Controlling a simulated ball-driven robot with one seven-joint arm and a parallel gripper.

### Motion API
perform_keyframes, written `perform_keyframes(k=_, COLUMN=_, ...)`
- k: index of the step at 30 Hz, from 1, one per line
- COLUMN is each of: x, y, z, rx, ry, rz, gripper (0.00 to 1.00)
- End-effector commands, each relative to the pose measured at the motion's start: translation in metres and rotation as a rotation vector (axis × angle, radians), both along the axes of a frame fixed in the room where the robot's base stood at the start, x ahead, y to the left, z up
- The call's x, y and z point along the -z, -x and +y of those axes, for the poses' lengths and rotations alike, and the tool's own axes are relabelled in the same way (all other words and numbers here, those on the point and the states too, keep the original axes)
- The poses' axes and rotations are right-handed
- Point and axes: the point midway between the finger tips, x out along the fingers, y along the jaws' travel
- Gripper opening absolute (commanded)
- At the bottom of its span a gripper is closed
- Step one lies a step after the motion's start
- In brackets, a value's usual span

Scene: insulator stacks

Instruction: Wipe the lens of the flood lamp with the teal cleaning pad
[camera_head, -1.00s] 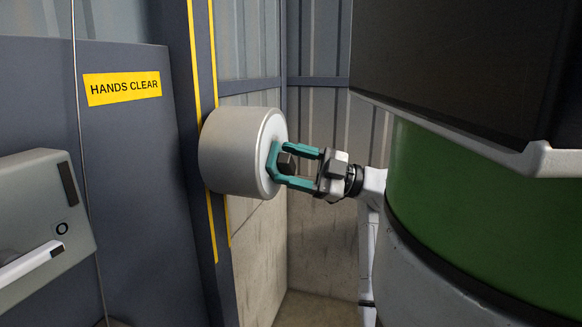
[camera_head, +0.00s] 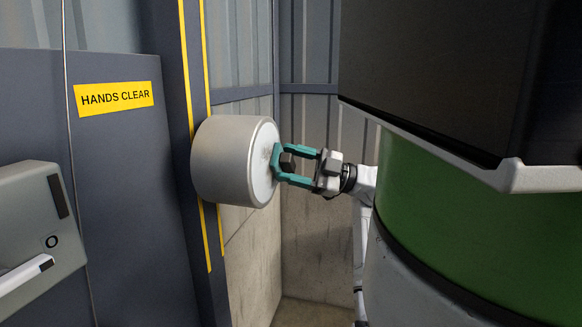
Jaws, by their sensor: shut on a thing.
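The flood lamp (camera_head: 222,160) is a grey drum on the dark post, its pale lens (camera_head: 261,178) facing right and partly turned from view. The teal cleaning pad (camera_head: 275,158) is a thin piece at the right part of the lens face, seen nearly edge-on. It appears to touch the lens, but exact contact is hard to tell. My gripper (camera_head: 286,163) has teal fingers and comes in from the right. It is shut on the dark block (camera_head: 289,162) behind the pad, which looks like the pad's grip. The pad hides part of the lens.
A dark cabinet with a "HANDS CLEAR" sign (camera_head: 114,98) and a grey box (camera_head: 35,235) with a white handle stand at left. A thin cable (camera_head: 68,120) hangs there. Corrugated wall panels (camera_head: 310,120) close the back.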

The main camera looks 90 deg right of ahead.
Motion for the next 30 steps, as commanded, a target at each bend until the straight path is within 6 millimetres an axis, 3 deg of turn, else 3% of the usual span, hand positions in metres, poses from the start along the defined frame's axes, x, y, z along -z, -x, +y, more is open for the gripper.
perform_keyframes(k=14, x=-0.016, y=0.001, z=0.001, rx=-0.001, ry=0.0, rz=0.001, gripper=0.39)
perform_keyframes(k=30, x=-0.016, y=-0.011, z=0.033, rx=-0.001, ry=0.0, rz=0.0, gripper=0.39)
